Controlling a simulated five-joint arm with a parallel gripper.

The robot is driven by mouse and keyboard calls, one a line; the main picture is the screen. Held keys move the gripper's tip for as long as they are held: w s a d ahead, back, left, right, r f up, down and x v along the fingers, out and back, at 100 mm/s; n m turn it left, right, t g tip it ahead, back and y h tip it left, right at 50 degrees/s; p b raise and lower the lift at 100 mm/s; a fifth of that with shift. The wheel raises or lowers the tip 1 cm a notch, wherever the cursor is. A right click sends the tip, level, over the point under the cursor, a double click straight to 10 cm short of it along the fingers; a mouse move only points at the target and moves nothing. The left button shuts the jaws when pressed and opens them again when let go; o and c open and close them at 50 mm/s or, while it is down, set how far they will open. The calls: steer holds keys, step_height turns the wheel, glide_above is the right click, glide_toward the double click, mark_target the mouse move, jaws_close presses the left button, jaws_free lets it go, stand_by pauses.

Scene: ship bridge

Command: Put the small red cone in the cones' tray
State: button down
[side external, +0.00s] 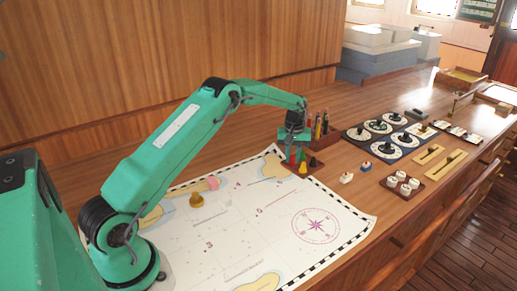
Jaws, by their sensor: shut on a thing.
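My gripper (297,152) points down over the far right corner of the chart, at the cones' tray (321,168). It is shut on a small red thing that looks like the red cone (303,154); the fingers partly hide it. The brown tray holds a yellow cone (303,169) and a dark cone (313,161). I cannot tell whether the red cone touches the tray.
A pencil holder (322,131) stands just behind the tray. Dial panels (385,135) and small knobs (346,178) lie to the right.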

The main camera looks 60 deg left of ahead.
mark_target(292, 155)
steer(key=shift+f, duration=0.2)
steer(key=c, duration=1.5)
jaws_free()
steer(key=shift+c, duration=0.2)
step_height(292, 155, up, 12)
steer(key=shift+r, duration=0.15)
steer(key=shift+s, duration=0.15)
